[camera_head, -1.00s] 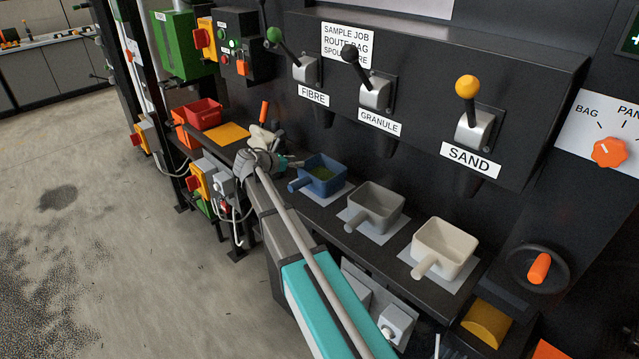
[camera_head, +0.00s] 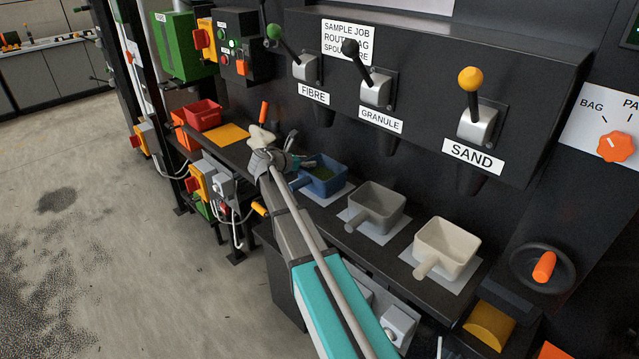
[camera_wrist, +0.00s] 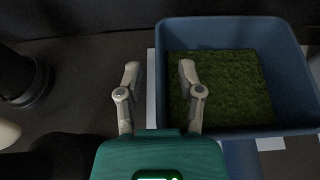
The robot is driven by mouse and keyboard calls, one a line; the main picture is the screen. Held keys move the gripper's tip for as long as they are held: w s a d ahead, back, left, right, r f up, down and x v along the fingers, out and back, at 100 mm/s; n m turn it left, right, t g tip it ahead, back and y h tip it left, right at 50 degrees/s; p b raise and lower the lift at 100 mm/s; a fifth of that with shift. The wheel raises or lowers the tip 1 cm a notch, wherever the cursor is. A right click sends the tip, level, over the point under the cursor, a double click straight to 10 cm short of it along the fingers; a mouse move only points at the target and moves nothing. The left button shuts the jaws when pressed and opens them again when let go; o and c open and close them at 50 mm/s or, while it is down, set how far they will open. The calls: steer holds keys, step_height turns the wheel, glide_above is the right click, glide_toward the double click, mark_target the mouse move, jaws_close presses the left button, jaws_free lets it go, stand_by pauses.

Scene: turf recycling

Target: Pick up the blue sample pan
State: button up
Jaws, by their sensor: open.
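The blue sample pan (camera_head: 324,184) stands on a white pad on the dark shelf, under the FIBRE spout, with green granular fill inside. In the wrist view the pan (camera_wrist: 290,70) fills the right half, and its handle (camera_wrist: 241,158) points down towards the bottom edge, partly hidden by my gripper. My gripper (camera_head: 296,160) is at the pan's left side in the head view. In the wrist view my gripper (camera_wrist: 158,72) is open, with the right finger over the pan's left part and the left finger outside its left wall.
A grey pan (camera_head: 377,205) and a cream pan (camera_head: 446,247) stand to the right on their own pads. A red bin (camera_head: 203,115) and a yellow sheet (camera_head: 228,133) lie to the left. Levers and spouts hang above the shelf.

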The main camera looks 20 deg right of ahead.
stand_by(0.4)
jaws_close()
